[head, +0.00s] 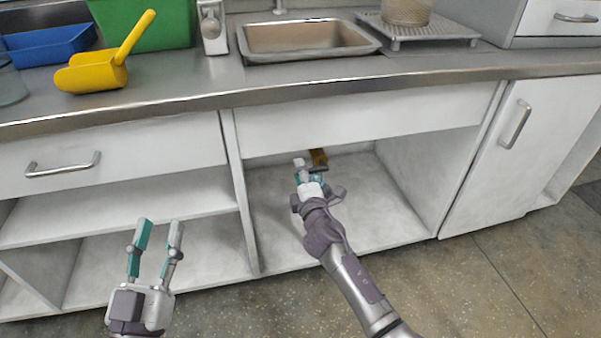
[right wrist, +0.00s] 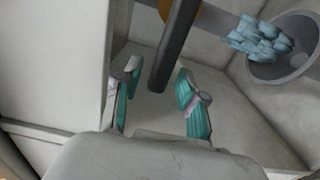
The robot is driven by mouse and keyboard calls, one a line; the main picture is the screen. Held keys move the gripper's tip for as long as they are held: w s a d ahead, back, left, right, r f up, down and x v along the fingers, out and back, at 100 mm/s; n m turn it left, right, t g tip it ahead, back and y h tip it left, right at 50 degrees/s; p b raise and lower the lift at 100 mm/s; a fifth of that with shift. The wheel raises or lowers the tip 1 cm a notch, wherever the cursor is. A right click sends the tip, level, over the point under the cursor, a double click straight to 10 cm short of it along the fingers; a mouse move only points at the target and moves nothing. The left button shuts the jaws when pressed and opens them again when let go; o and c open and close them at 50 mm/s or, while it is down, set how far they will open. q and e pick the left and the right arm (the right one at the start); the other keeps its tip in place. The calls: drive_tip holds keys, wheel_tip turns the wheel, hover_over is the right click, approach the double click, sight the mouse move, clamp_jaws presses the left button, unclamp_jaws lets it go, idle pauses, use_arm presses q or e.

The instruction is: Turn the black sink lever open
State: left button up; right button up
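The black sink lever (right wrist: 175,45) is a dark straight bar in the right wrist view. It comes down from the top and its lower end lies between my right gripper's fingers. A yellow-brass part (head: 318,157) shows beside the lever in the head view, inside the open cabinet under the sink. My right gripper (head: 309,172) reaches into this cabinet. In the right wrist view its fingers (right wrist: 158,74) are open, one on each side of the lever, with gaps visible. Whether either finger touches it I cannot tell. My left gripper (head: 161,226) is open and empty before the left shelves.
The steel sink (head: 305,38) is set in the counter above. The cabinet side wall (right wrist: 60,60) is close on the left in the right wrist view. A round grey dish-like part (right wrist: 290,65) with pale blue lumps is at upper right. A yellow scoop (head: 92,73) lies on the counter.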

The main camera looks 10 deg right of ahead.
drive_tip(key=shift+r, duration=0.1)
drive_tip(key=s, duration=1.2)
drive_tip(key=shift+d, duration=0.25)
